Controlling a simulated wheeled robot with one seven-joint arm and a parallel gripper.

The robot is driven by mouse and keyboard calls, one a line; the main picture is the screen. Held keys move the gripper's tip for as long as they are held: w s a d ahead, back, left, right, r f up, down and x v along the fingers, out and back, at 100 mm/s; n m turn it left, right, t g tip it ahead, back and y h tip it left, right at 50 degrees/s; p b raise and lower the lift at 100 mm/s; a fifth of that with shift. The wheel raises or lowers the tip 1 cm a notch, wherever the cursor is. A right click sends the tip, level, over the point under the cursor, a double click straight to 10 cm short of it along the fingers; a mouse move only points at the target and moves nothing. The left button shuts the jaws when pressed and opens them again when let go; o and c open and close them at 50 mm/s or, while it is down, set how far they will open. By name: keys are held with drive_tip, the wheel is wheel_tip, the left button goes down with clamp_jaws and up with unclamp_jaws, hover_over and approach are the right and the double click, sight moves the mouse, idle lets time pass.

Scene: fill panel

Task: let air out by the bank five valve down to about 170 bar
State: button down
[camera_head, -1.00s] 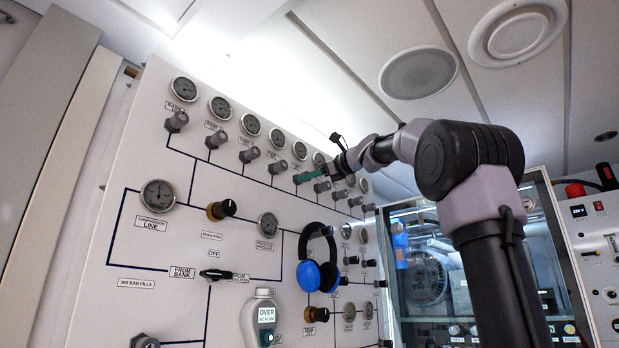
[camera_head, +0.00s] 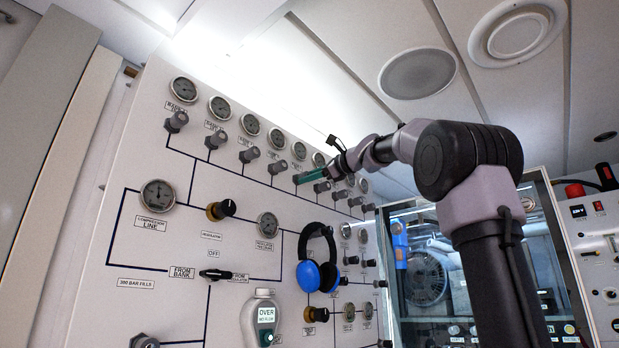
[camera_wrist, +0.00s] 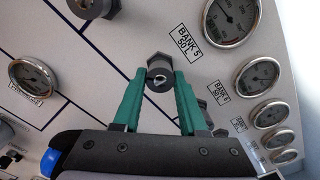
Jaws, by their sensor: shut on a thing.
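The bank five valve (camera_wrist: 160,68) is a dark grey knob on the white panel, in the upper middle of the wrist view. My gripper (camera_wrist: 160,78) has green fingers, one on each side of this knob, and is shut on it. In the head view my gripper (camera_head: 297,179) reaches the upper valve row from the right; its fingers hide the knob. The bank five gauge (camera_wrist: 231,18) is beside the label "BANK 5 50 L" (camera_wrist: 189,42); its needle is too small to read surely. The gauge also shows in the head view (camera_head: 299,150).
Another valve knob (camera_wrist: 95,6) sits at the top left of the wrist view. More bank gauges (camera_wrist: 257,76) run down the right. Blue ear defenders (camera_head: 318,270) hang on the panel below my gripper. A glass-fronted cabinet (camera_head: 383,250) stands right of the panel.

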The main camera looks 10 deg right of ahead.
drive_tip(key=shift+c, duration=2.4)
unclamp_jaws()
drive_tip(key=shift+s+d, duration=0.1)
drive_tip(key=v, duration=1)
drive_tip(key=shift+s+d, duration=0.15)
drive_tip(key=shift+s, duration=0.1)
